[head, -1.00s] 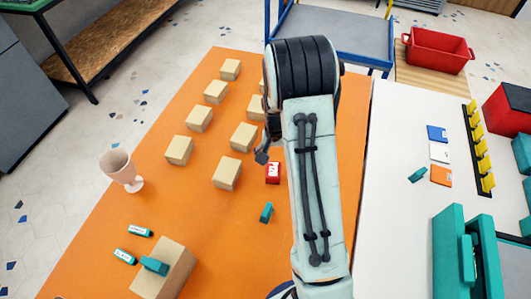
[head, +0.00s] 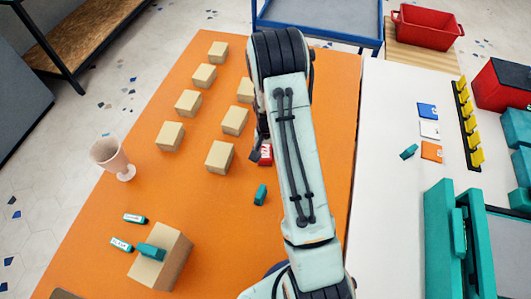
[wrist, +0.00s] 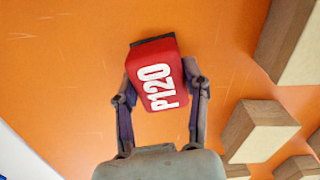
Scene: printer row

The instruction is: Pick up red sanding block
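The red sanding block (head: 266,154), marked P120 in white, rests on the orange tabletop, partly hidden by my arm in the head view. In the wrist view the block (wrist: 156,75) lies between the two fingertips of my gripper (wrist: 162,88), turned slightly relative to them. One finger is close along each side of it. I cannot tell whether the fingers press on it or leave small gaps. In the head view my gripper (head: 257,150) is down beside the block, mostly hidden by my arm.
Several tan blocks (head: 220,156) stand in rows left of the red block. A small teal item (head: 260,194) lies nearer. A larger tan block (head: 172,258) bears a teal item. A white surface (head: 385,180) lies to the right.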

